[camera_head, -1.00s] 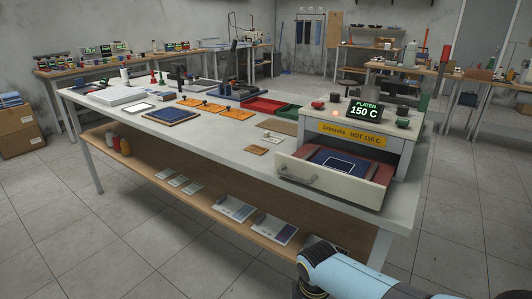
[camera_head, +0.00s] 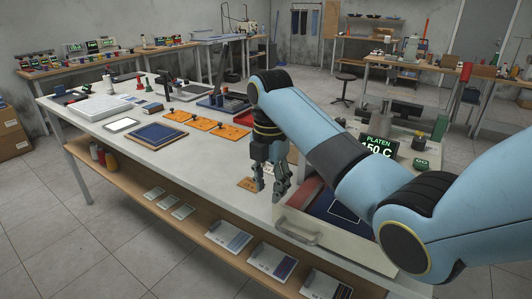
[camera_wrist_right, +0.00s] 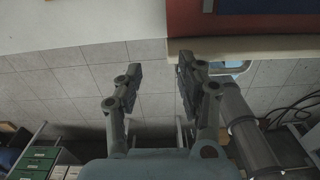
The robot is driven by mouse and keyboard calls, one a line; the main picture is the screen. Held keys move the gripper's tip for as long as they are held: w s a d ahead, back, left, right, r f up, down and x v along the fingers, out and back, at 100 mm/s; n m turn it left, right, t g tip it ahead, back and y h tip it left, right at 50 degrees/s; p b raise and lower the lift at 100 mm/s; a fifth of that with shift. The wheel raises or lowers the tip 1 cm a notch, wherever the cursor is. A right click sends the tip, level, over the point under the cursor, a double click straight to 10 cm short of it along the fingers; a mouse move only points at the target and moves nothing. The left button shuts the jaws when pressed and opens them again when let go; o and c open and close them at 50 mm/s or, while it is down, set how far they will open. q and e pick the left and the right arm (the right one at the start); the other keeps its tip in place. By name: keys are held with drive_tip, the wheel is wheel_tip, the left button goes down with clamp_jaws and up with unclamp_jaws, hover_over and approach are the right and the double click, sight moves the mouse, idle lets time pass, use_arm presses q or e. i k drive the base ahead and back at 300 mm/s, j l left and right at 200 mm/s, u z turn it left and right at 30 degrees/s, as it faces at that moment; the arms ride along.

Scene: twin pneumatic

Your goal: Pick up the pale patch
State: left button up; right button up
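My right gripper (camera_head: 270,190) hangs over the front part of the workbench, left of the open press drawer, fingers pointing down. In the right wrist view its two fingers (camera_wrist_right: 160,68) stand apart with nothing between them. A small orange-brown board (camera_head: 248,184) lies on the bench just left of the fingers. I cannot pick out the pale patch with certainty; the gripper and arm cover part of the bench there. The drawer (camera_head: 296,228) holds a dark blue pad (camera_head: 325,206) with red sides. My left gripper is not in view.
The heated press shows a 150 C display (camera_head: 378,147), partly behind my right arm. Orange plates (camera_head: 205,124), a blue board (camera_head: 157,136) and a white-faced panel (camera_head: 122,125) lie on the bench further left. The front strip of the bench (camera_head: 190,165) is clear.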

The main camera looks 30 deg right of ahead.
sight(268, 168)
drive_tip(key=i+l, duration=0.6)
drive_tip(key=i, duration=0.15)
